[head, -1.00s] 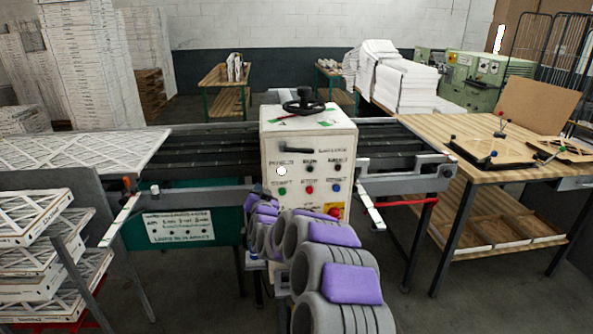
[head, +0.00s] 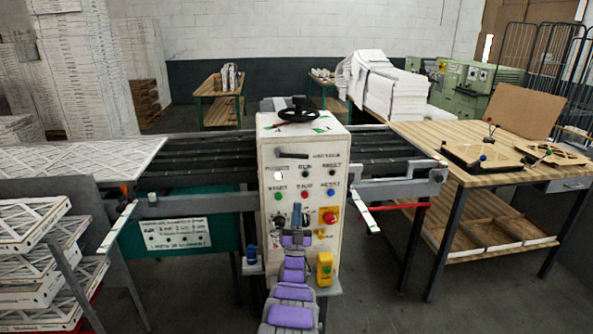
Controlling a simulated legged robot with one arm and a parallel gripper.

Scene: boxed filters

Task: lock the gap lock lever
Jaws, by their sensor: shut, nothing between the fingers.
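A white control cabinet (head: 265,178) stands in the centre of the head view. A dark lever (head: 294,155) lies roughly level near the top of its front panel, beside small lettering too blurred to read; I take it as the gap lock lever. My gripper (head: 297,214) is at the end of my grey and purple arm, which rises from the bottom middle. It is shut and empty, in front of the panel's lower half, below the lever and apart from it. The fingertips are small and hard to make out.
A black handwheel (head: 298,114) sits on top of the cabinet. Several buttons and a red emergency knob (head: 330,217) are on the panel. A yellow box (head: 324,268) stands low right of my arm. A wooden table (head: 412,133) is at right; stacked filters (head: 32,220) at left.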

